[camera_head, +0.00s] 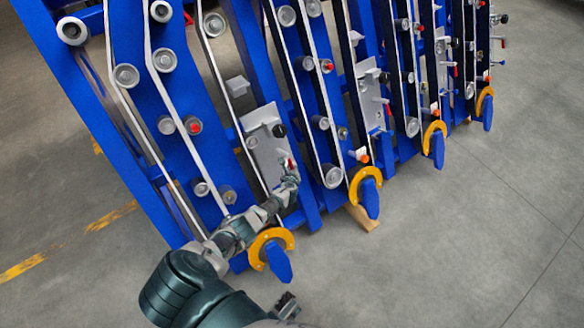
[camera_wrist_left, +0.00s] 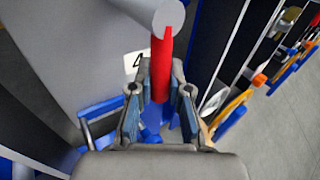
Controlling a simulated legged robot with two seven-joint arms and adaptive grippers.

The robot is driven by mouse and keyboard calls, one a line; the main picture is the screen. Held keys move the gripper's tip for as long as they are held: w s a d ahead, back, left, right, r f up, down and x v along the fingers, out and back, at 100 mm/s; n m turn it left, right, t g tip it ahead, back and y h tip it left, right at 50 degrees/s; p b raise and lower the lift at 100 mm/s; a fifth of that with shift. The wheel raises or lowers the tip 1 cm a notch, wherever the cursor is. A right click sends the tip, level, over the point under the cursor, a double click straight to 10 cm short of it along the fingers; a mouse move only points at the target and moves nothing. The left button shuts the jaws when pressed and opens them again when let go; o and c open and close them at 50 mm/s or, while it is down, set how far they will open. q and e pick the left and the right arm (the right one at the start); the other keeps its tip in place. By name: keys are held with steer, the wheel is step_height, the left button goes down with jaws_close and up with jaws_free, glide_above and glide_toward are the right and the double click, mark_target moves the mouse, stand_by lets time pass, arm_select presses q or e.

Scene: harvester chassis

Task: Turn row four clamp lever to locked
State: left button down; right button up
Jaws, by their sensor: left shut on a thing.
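The clamp lever is a red handle (camera_wrist_left: 161,62) hanging down from a round grey pivot in the left wrist view. It points almost straight down in that picture. A white label with a 4 (camera_wrist_left: 135,60) is partly hidden beside it. My left gripper (camera_wrist_left: 160,98) is shut on the lower end of the red handle, one finger on each side. In the head view my left gripper (camera_head: 290,176) is at the lower part of a grey plate (camera_head: 265,142) on the blue frame. A little red of the lever (camera_head: 291,163) shows there.
Blue rails with grey rollers and pale belts fill the upper part of the head view. Yellow rings with blue ends (camera_head: 366,186) stick out along the frame's lower edge. Other plates with red levers (camera_head: 387,106) are further right. The grey floor (camera_head: 460,250) is open at the lower right.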

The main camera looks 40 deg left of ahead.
arm_select(q)
steer(key=shift+w+a+r, duration=0.1)
steer(key=shift+a+r, duration=0.1)
steer(key=c, duration=1.2)
jaws_free()
steer(key=shift+o, duration=0.5)
steer(key=shift+f, duration=0.2)
steer(key=shift+s+d+r, duration=0.25)
steer(key=shift+s+d, duration=0.2)
steer(key=shift+s, duration=0.1)
steer(key=v, duration=1)
steer(key=shift+s, duration=0.15)
steer(key=shift+r, duration=0.15)
